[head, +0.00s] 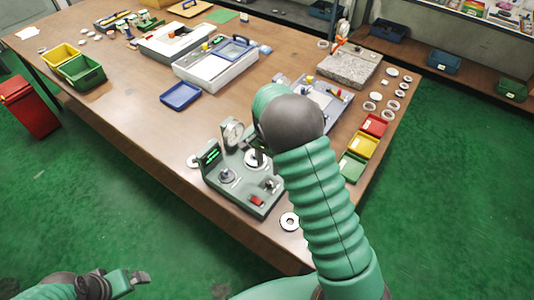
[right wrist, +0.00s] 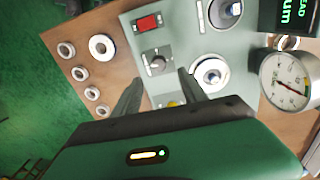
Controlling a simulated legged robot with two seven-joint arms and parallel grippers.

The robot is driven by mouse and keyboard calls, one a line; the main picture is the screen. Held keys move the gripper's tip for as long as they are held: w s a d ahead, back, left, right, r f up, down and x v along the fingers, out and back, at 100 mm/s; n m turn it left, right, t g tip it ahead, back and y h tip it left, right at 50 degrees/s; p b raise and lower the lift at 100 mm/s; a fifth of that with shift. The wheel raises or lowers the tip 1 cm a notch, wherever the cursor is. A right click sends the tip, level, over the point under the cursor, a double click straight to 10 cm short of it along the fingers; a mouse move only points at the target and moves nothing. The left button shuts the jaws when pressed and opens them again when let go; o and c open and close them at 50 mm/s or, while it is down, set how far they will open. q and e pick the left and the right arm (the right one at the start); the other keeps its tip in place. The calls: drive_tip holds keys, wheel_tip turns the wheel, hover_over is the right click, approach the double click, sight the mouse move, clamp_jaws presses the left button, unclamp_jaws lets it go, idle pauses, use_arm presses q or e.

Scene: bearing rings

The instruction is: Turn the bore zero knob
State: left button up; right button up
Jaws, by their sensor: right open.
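The grey-green gauge station (head: 238,188) stands near the table's front edge. The labels are too small to read, so I cannot tell which knob is bore zero. A ring (right wrist: 210,75) sits on the panel beside a round dial gauge (right wrist: 290,80). My right gripper (right wrist: 160,90) is open over the panel, the small knob just beyond its fingertips. My arm hides much of it in the head view. My left gripper (head: 136,279) is at the lower left, away from the table.
Several loose rings lie beside the station, one at the front (head: 290,221). Red (head: 374,125), yellow (head: 363,145) and green (head: 351,166) bins stand right of my arm.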

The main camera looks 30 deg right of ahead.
wheel_tip(320, 180, up, 7)
drive_tip(key=shift+w+r, duration=0.15)
drive_tip(key=shift+r, duration=0.05)
drive_tip(key=shift+a, duration=0.1)
drive_tip(key=s+a+n+t, duration=0.1)
drive_tip(key=s+a+n, duration=0.4)
drive_tip(key=s+n, duration=0.2)
drive_tip(key=s+a+f+n+t, duration=0.1)
drive_tip(key=s+a+n+t, duration=0.1)
drive_tip(key=s+a+n, duration=0.4)
drive_tip(key=s+n, duration=0.1)
drive_tip(key=s, duration=0.2)
drive_tip(key=shift+s+f, duration=0.2)
drive_tip(key=shift+s, duration=0.2)
drive_tip(key=shift+a, duration=0.1)
